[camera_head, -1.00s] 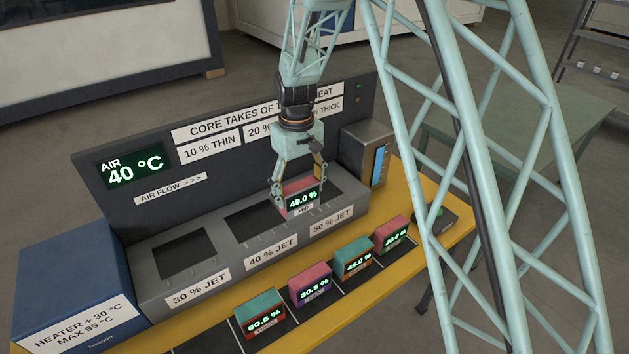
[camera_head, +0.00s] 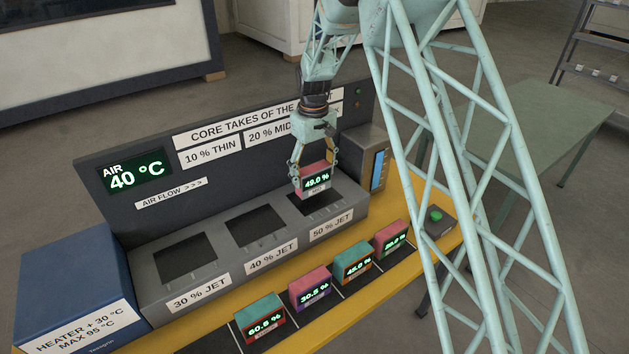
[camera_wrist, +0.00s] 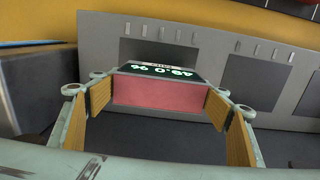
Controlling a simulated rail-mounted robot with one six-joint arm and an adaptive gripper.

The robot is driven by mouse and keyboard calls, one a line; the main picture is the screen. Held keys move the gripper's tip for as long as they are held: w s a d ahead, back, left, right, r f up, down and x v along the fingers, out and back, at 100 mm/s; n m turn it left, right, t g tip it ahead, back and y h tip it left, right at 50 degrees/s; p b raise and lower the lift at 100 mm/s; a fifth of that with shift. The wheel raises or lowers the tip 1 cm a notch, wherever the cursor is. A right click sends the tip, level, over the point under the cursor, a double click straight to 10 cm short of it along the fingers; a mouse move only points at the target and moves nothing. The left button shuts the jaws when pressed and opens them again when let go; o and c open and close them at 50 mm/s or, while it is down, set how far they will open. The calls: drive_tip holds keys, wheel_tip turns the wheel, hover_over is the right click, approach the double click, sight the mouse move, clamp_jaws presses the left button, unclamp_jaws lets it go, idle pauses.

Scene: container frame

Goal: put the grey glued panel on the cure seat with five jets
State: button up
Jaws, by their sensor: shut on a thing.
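My gripper (camera_head: 313,174) is shut on a red-topped block (camera_head: 317,171) with a dark front display reading 49.0 %. It holds the block just above the right-hand opening (camera_head: 335,208), labelled 50 % JET, of the grey bench. I cannot tell whether the block touches the bench. The wrist view shows the block's red face (camera_wrist: 160,93) between the two finger pads, with a dark opening (camera_wrist: 158,51) partly hidden beyond it. The 40 % JET opening (camera_head: 255,226) and 30 % JET opening (camera_head: 185,257) are empty. No grey panel is recognisable.
Several display blocks stand along the front strip, including a green-topped one (camera_head: 260,312) reading 60.5 %. A blue heater box (camera_head: 75,290) is at left. A grey box with a blue gauge (camera_head: 378,168) stands close right of my gripper. A green button (camera_head: 436,214) is at right.

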sight(314, 180)
drive_tip(key=shift+w, duration=0.2)
drive_tip(key=shift+w+d, duration=0.15)
drive_tip(key=shift+w, duration=0.1)
drive_tip(key=shift+f, duration=1.75)
drive_tip(key=shift+f, duration=0.2)
drive_tip(key=o, duration=1)
drive_tip(key=shift+c, duration=0.2)
drive_tip(key=shift+r, duration=0.15)
drive_tip(key=shift+r, duration=6.05)
